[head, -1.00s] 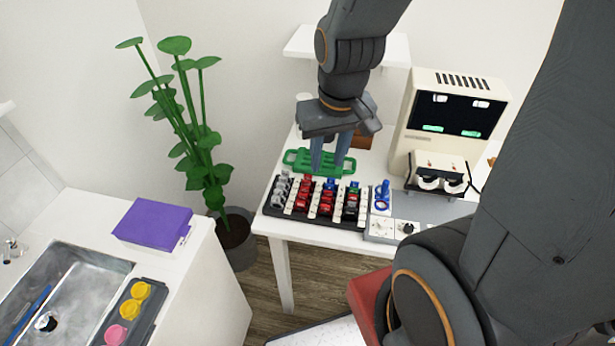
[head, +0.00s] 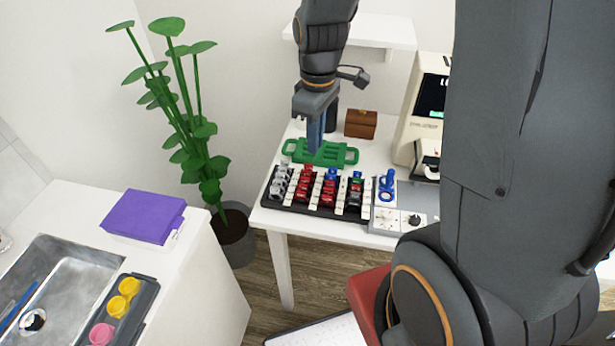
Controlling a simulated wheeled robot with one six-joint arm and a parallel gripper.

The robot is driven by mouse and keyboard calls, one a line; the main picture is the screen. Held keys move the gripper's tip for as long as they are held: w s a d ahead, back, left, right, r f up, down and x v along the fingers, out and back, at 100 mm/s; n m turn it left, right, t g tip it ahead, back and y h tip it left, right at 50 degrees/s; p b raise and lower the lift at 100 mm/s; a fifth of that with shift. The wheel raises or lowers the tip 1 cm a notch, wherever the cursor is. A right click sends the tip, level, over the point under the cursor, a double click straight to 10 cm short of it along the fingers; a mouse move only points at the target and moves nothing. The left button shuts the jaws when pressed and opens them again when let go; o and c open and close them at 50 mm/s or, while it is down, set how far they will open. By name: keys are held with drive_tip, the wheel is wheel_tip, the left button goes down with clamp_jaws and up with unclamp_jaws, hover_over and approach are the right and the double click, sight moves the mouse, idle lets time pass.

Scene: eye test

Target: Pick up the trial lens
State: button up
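A black tray (head: 298,207) on the white table holds rows of small trial lenses. Among them are grey lenses (head: 279,187), red lenses (head: 304,187) and blue-topped ones. A separate blue lens-like piece (head: 387,183) stands on the grey panel right of the tray. Which one the task means cannot be told. My gripper (head: 315,148) points down over the green slotted holder (head: 345,155), just behind the black tray. Its fingers are seen nearly edge-on and overlap, so their gap is hidden. I see no lens between them.
The white table (head: 262,213) also carries a brown box (head: 361,124), a grey panel (head: 385,218) and a cream instrument (head: 408,110) at right. A potted plant (head: 190,130) stands left of it. A sink counter (head: 195,240) with a purple box (head: 145,216) is at left.

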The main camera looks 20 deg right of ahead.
sight(308, 165)
drive_tip(key=w+f+n+b, duration=0.1)
drive_tip(key=w+f+n, duration=0.2)
drive_tip(key=shift+w+d+f+g, duration=0.1)
drive_tip(key=shift+f+g, duration=0.05)
drive_tip(key=shift+g, duration=0.15)
drive_tip(key=shift+w+a+f+p, duration=0.15)
drive_tip(key=shift+f+p, duration=0.5)
drive_tip(key=shift+f, duration=1.25)
drive_tip(key=shift+s+a+f+p, duration=0.15)
drive_tip(key=shift+f+p, duration=0.5)
drive_tip(key=shift+f, duration=1.25)
drive_tip(key=shift+w, duration=0.1)
drive_tip(key=shift+c, duration=0.4)
clamp_jaws()
